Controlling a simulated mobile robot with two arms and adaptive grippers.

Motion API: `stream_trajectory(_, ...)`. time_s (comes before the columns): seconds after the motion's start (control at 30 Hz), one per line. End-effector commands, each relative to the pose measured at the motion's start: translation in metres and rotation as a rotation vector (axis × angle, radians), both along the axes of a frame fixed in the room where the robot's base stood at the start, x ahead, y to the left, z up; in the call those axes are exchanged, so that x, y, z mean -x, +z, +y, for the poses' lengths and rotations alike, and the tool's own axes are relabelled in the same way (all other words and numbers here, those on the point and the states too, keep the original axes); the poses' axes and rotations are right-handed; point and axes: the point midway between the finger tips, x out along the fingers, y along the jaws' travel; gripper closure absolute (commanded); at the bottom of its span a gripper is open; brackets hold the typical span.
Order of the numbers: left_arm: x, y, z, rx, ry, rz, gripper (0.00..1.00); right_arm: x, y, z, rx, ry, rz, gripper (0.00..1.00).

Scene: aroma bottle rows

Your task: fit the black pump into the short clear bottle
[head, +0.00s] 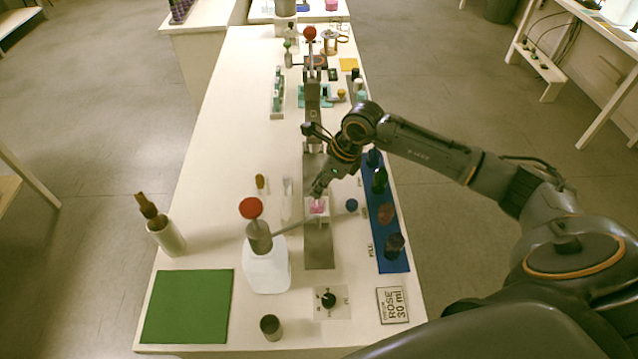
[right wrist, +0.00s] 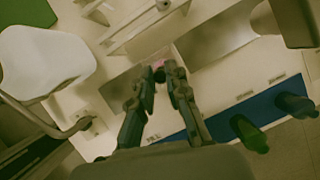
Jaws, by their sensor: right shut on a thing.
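The short clear bottle (head: 318,209) holds pink liquid and stands on the grey strip in the middle of the table. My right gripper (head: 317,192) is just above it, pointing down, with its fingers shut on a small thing. That thing is mostly hidden by the fingers; it appears to be the black pump. In the right wrist view the fingertips (right wrist: 163,78) are close together, with the pink of the bottle (right wrist: 158,65) just beyond them. I cannot tell whether the pump touches the bottle's neck. My left gripper is not in view.
A white jug (head: 267,271) with a red-knobbed pump (head: 251,208) stands near left; its spout reaches towards the clear bottle. Dark bottles stand on the blue mat (head: 381,225) at right. A green mat (head: 188,306), metal cup (head: 271,327) and black dial (head: 328,299) lie in front.

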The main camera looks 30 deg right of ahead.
Motion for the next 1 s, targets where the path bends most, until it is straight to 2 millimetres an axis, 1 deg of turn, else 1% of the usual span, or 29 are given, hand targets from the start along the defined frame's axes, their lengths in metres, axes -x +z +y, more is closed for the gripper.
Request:
stream_trajectory(0.17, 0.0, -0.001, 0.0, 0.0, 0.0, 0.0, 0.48, 0.0, -0.001, 0.0, 0.0, 0.0, 0.0, 0.98)
stream_trajectory(0.5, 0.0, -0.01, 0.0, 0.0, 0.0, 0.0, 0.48, 0.0, -0.007, 0.0, 0.0, 0.0, 0.0, 0.98)
stream_trajectory(1.0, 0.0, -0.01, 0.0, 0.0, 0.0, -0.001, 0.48, 0.0, -0.008, 0.0, 0.0, 0.0, 0.0, 0.98)
